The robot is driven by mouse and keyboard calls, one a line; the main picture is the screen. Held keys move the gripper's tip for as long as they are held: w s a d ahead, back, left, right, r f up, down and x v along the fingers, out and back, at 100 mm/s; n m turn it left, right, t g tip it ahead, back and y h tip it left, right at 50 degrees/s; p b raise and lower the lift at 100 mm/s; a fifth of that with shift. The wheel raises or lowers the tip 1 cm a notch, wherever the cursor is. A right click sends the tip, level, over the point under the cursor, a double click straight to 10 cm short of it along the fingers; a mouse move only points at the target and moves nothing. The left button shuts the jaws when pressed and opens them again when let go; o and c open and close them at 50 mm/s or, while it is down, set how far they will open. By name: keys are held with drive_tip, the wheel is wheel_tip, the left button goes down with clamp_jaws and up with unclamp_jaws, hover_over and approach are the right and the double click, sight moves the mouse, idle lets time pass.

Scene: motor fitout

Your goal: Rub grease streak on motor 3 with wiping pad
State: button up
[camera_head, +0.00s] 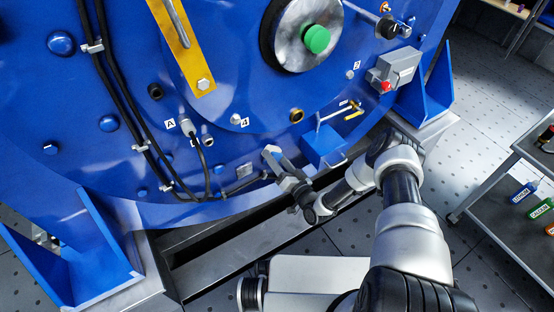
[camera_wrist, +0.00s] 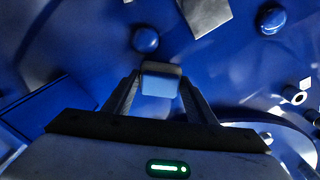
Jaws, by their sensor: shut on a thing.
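The large blue round motor housing (camera_head: 120,65) fills the left and middle of the head view. I cannot read a 3 on it, and I cannot make out a grease streak. My gripper (camera_head: 275,160) is low at the housing's front, left of the small blue box. In the wrist view my gripper (camera_wrist: 158,88) is shut on a pale block-like thing, seemingly the wiping pad (camera_wrist: 160,80). Blue surface lies just beyond it. I cannot tell whether the pad touches it.
Black cables (camera_head: 105,60) run down the housing to a connector by label A. A grey switch box (camera_head: 398,68) with a red button sits upper right. A dark shelf cart (camera_head: 500,205) stands at right.

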sight(282, 151)
drive_tip(key=shift+w+a, duration=0.2)
drive_tip(key=shift+w, duration=0.15)
drive_tip(key=shift+w+d, duration=0.45)
drive_tip(key=shift+d, duration=0.35)
drive_tip(key=shift+w+d, duration=0.45)
drive_tip(key=shift+d, duration=0.35)
drive_tip(key=shift+w+d, duration=0.1)
drive_tip(key=shift+w, duration=0.1)
drive_tip(key=shift+s+a+r, duration=0.1)
drive_tip(key=shift+s+a, duration=0.25)
drive_tip(key=shift+a, duration=0.3)
drive_tip(key=shift+s+a, duration=0.3)
drive_tip(key=shift+a, duration=0.4)
drive_tip(key=shift+s+a+r, duration=0.1)
drive_tip(key=shift+s+a, duration=0.25)
drive_tip(key=shift+a, duration=0.3)
drive_tip(key=shift+c, duration=0.4)
drive_tip(key=shift+p+v, duration=0.55)
drive_tip(key=shift+v, duration=2.55)
drive_tip(key=shift+d+f, duration=0.2)
drive_tip(key=shift+d, duration=0.05)
drive_tip(key=shift+p+v, duration=0.3)
drive_tip(key=shift+v, duration=1.05)
